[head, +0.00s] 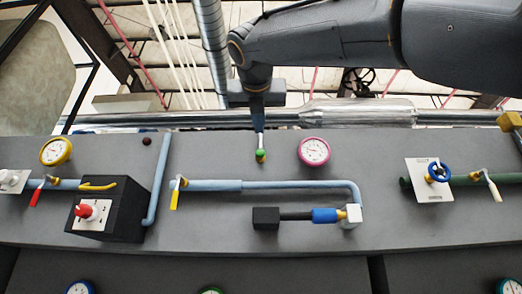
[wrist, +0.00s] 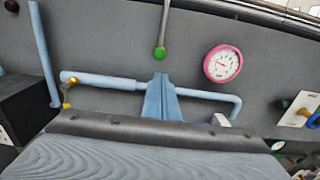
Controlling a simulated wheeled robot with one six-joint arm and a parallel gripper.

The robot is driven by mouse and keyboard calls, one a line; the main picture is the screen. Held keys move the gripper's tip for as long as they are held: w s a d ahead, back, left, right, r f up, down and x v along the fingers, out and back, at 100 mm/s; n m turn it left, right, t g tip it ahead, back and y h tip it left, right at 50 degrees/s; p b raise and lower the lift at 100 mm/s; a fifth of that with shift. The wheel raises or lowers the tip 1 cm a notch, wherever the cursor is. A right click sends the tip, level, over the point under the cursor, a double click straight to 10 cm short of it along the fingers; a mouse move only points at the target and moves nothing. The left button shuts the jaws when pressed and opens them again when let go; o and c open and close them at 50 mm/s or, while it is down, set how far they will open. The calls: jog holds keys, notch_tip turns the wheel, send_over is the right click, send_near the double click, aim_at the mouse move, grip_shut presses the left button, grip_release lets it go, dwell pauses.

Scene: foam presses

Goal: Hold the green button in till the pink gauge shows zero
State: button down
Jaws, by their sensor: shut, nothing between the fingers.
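The green button (head: 261,153) is on the grey panel, left of the pink gauge (head: 313,151). In the wrist view the green button (wrist: 159,53) sits at the lower end of a thin grey stalk, with the pink gauge (wrist: 222,63) to its right. The gauge's face is white, but its needle is too small to read surely. My gripper (head: 259,132) reaches down from above, its tip close to the button in the head view. In the wrist view my gripper's pale blue fingers (wrist: 160,82) are together and empty, just below the button in the picture. Contact cannot be told.
A light blue pipe (head: 295,185) with a yellow-handled valve (head: 174,195) runs below the button and gauge. A black box with a red knob (head: 86,211) stands out at left. A blue handwheel (head: 438,172) is at right. Bare panel surrounds the button.

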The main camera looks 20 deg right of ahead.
aim_at(261, 154)
jog(key=p+x, duration=0.5)
jog(key=x, duration=0.9)
jog(key=shift+f, duration=0.1)
jog(key=shift+w+p, duration=0.15)
jog(key=shift+p, duration=0.2)
